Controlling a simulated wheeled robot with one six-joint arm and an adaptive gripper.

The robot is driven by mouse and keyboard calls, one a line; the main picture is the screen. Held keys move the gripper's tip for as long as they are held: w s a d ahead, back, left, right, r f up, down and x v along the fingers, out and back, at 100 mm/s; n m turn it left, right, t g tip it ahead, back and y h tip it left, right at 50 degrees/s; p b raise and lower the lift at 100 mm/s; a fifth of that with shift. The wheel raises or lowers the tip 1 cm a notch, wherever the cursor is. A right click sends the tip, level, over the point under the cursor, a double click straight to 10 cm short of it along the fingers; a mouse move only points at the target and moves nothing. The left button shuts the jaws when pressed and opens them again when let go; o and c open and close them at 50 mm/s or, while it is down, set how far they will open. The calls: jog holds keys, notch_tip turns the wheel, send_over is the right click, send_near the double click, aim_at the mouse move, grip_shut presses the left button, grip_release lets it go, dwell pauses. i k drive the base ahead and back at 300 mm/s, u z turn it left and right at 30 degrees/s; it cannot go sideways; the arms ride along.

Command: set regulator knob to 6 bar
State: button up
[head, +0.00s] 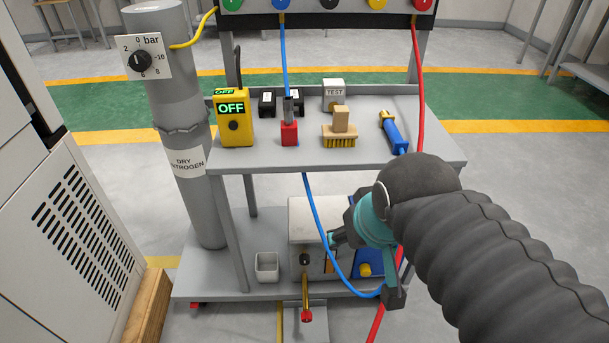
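The regulator knob (139,61) is a round black knob on a white dial plate (158,43) at the upper left. The plate reads "bar", with 0, 2, 6, 8 and 10 legible around the knob. A small pale mark shows on the knob, but I cannot tell its exact setting. The plate is on the upper part of a grey cylinder labelled "DRY NITROGEN" (186,162). My gripper (365,268) is in front of the cart's lower right, far from the knob. Its fingers are spread apart and nothing shows between them.
The cart's upper shelf (260,158) holds a yellow "OFF" meter (234,118), a red-based item (289,132), a brush (340,130) and a blue tool (393,132). Blue and red hoses hang near my gripper. A white cabinet (70,220) stands at left.

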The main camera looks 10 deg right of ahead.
aim_at(140, 61)
jog(key=u, duration=0.55)
jog(key=k, duration=0.3)
jog(key=u, duration=0.65)
